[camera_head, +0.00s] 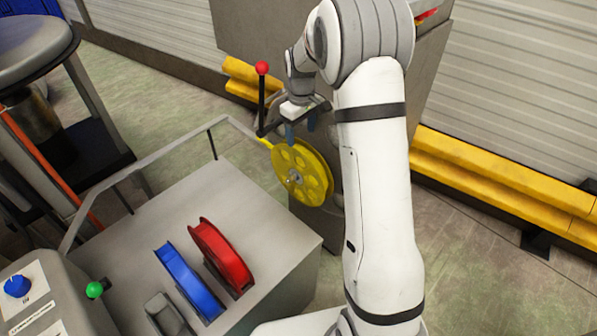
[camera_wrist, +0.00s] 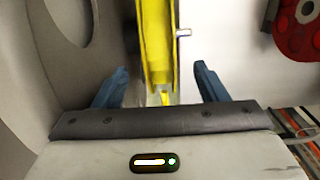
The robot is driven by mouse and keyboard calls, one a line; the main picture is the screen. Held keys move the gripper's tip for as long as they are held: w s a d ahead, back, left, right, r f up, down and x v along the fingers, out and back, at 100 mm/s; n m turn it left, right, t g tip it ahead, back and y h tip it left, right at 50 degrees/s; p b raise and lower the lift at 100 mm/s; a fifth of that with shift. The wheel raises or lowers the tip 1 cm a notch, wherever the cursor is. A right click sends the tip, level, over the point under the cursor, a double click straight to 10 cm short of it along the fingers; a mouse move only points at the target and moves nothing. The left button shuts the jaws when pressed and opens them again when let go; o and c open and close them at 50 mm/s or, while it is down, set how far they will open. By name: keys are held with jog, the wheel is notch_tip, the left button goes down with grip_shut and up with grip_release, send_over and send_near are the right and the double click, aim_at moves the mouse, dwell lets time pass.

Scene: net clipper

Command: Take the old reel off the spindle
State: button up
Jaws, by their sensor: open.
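The yellow reel (camera_head: 302,172) is upright on its spindle (camera_head: 294,178) at the side of the grey machine. A strip of yellow material runs from it to the upper left. In the wrist view the yellow reel (camera_wrist: 157,45) shows edge-on, with the pale spindle end (camera_wrist: 184,33) sticking out to its right. My gripper (camera_head: 300,132) is just above the reel. Its blue fingers (camera_wrist: 158,85) are open, one on each side of the reel, with a gap to it on both sides.
A red reel (camera_head: 220,256) and a blue reel (camera_head: 189,281) stand on the grey bench top (camera_head: 250,215). A red-knobbed lever (camera_head: 262,68) rises left of my gripper. Yellow barriers (camera_head: 500,185) run along the wall. A control panel (camera_head: 40,290) is at lower left.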

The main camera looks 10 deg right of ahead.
aim_at(301, 146)
notch_tip(301, 146, down, 8)
jog(key=p, duration=0.2)
jog(key=shift+r+p, duration=0.2)
jog(key=shift+p, duration=0.1)
grip_shut()
dwell(0.6)
